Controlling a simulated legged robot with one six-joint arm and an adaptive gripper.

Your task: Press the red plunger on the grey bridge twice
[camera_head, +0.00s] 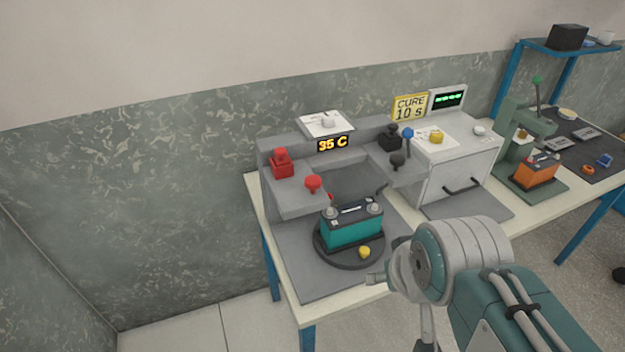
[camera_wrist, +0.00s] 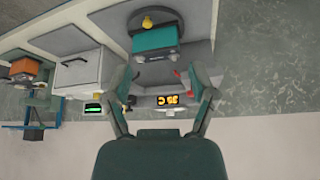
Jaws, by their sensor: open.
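The grey bridge (camera_head: 300,203) stands over a teal battery (camera_head: 351,227) on a round dark turntable (camera_head: 334,257). The wrist view is upside down and shows the teal battery (camera_wrist: 155,38) and a small red part (camera_wrist: 177,73) just inside the right finger. My gripper (camera_wrist: 163,78) is open and empty, facing the bridge from a distance. In the head view my arm hides most of it.
A white oven (camera_head: 455,165) stands to the right. A green press (camera_head: 520,140) with an orange battery (camera_head: 536,172) is farther right.

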